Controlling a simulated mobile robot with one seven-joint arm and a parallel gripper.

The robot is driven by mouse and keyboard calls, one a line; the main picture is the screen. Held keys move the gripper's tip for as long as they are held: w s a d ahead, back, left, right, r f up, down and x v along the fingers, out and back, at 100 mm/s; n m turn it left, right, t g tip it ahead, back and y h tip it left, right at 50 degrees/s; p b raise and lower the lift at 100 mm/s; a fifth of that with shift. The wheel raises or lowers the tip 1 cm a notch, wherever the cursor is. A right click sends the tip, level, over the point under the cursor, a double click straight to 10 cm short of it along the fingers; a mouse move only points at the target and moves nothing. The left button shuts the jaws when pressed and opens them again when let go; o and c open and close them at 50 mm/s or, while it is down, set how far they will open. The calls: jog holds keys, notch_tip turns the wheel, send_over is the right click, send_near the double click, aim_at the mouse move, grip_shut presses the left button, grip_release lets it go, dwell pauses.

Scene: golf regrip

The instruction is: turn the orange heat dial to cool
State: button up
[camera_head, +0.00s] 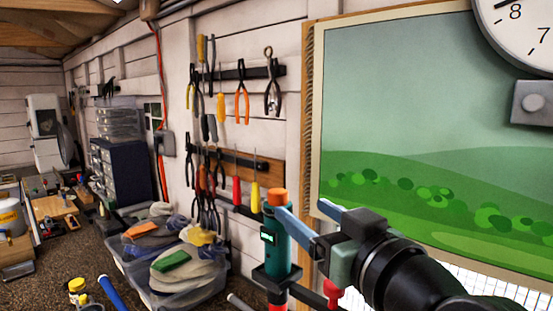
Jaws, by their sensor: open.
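The orange heat dial (277,195) is the cap on top of an upright teal tool (273,255) with a small lit green display. The left fingertip is at the right edge of the tool's top, just below the dial in the picture. I cannot tell whether it touches. The dial's setting marks are not readable.
Pliers and screwdrivers hang on wall racks (240,72) behind. A clear bin (135,272) of rags stands to the left on the bench. A framed landscape picture (430,100) is behind my arm. A red-handled part (331,294) is below my gripper.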

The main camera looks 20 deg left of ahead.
aim_at(278, 197)
jog(key=p+x, duration=0.2)
jog(key=x, duration=0.4)
jog(key=p+x, duration=0.3)
jog(key=x, duration=0.3)
jog(key=shift+a+r, duration=0.1)
jog(key=shift+r, duration=0.1)
jog(key=shift+w+a+f, duration=0.15)
jog(key=shift+w+a, duration=0.1)
jog(key=shift+w, duration=0.05)
grip_shut()
